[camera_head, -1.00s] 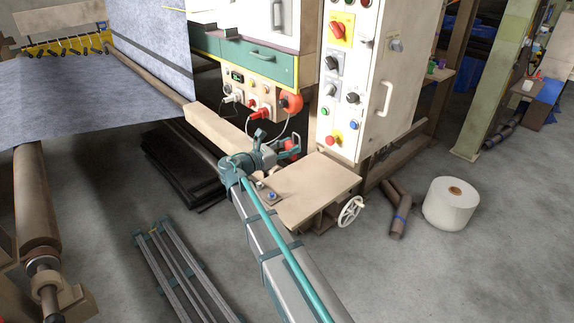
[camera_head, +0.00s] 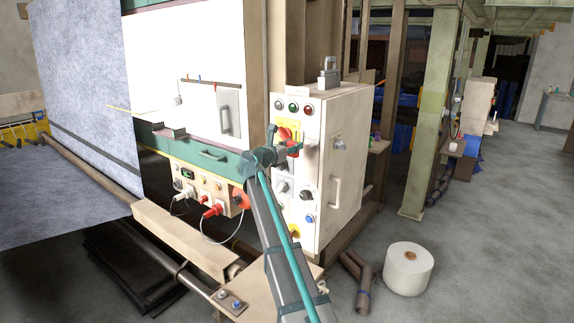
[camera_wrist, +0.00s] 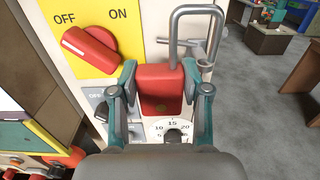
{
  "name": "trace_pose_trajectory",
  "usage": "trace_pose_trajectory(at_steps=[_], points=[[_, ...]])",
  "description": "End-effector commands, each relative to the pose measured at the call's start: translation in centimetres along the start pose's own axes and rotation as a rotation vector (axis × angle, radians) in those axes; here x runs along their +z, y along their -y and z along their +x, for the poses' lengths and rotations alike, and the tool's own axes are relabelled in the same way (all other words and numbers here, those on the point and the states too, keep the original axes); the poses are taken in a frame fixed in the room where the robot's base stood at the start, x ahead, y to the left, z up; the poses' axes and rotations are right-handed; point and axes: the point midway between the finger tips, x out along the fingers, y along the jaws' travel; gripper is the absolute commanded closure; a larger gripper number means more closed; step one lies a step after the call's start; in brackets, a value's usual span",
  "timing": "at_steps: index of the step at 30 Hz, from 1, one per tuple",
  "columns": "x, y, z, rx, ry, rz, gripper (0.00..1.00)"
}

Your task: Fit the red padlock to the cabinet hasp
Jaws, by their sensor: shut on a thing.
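The red padlock (camera_wrist: 160,88) is held between the two teal fingers of my gripper (camera_wrist: 162,82) in the wrist view. A bent grey metal bar (camera_wrist: 197,10), which looks like its shackle, rises above and to the right of the red body. A short metal pin and a small cylinder lie behind it, and I cannot tell which part is the hasp. In the head view my gripper (camera_head: 290,147) is in front of the cream cabinet's (camera_head: 345,190) switch face, with red padlock at its tip. A metal latch (camera_head: 340,143) sits on the cabinet's side.
A red rotary switch (camera_wrist: 90,50) on a yellow OFF/ON plate is just left of the padlock; a dial (camera_wrist: 172,130) is just below it. A door handle (camera_head: 336,190) sticks out from the cabinet side. A white roll (camera_head: 408,270) stands on the floor at right.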

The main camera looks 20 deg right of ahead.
Motion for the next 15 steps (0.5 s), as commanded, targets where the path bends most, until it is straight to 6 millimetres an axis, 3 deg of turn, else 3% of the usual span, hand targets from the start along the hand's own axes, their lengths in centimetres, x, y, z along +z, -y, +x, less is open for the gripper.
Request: trace_pose_trajectory(at_steps=[1, 6, 15], points=[[1.6, -0.2, 0.7, 0.006, 0.002, 0.002, 0.98], [3.5, -0.3, 1.7, 0.02, 0.001, 0.001, 0.98], [4.2, -0.3, 2.1, 0.027, 0.001, 0.0, 0.98]])
